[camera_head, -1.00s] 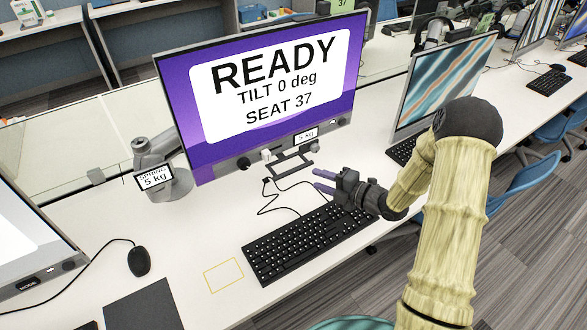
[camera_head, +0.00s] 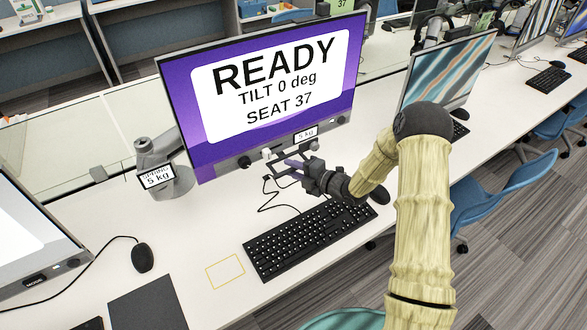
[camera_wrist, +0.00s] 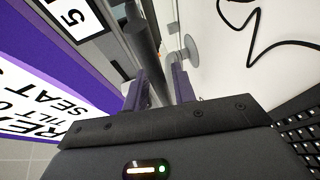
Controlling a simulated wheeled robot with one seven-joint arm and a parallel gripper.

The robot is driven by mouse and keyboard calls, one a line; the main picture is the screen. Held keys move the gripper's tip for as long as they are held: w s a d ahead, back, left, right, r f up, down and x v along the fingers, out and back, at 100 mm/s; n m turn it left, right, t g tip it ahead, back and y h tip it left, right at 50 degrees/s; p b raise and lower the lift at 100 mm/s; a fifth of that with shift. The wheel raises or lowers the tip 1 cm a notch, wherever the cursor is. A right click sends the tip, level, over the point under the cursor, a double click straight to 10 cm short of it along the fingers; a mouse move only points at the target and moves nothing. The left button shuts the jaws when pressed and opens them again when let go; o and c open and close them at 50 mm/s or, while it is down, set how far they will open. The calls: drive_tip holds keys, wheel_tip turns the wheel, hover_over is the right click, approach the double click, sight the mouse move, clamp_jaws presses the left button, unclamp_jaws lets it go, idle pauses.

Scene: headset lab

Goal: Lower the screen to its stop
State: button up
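The screen (camera_head: 262,95) is a large monitor on an arm, reading "READY, TILT 0 deg, SEAT 37". It is raised above the desk. A dark bar handle (camera_head: 310,147) hangs below its lower edge, beside a "5 kg" label (camera_head: 305,134). My gripper (camera_head: 292,166) is at this handle, under the screen's lower edge. In the wrist view, my gripper (camera_wrist: 160,88) has its two purple fingers apart, with the grey bar (camera_wrist: 143,40) running into the gap between them. I cannot tell whether either finger touches the bar. The screen's edge shows at the left (camera_wrist: 50,80).
A keyboard (camera_head: 310,238) lies below my gripper, with a yellow outline (camera_head: 225,271) on the desk to its left. The monitor arm's base (camera_head: 172,180) carries a "SPRING 5 kg" label. A neighbouring monitor (camera_head: 447,75) stands to the right. A loose cable (camera_head: 268,205) lies on the desk.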

clamp_jaws()
wheel_tip(320, 180, down, 9)
drive_tip(key=b, duration=0.9)
drive_tip(key=shift+f, duration=0.2)
drive_tip(key=shift+r, duration=0.1)
drive_tip(key=shift+o, duration=1.6)
unclamp_jaws()
drive_tip(key=shift+r, duration=0.1)
drive_tip(key=shift+d, duration=0.15)
drive_tip(key=b+v, duration=0.1)
drive_tip(key=v, duration=1.6)
drive_tip(key=shift+b, duration=0.35)
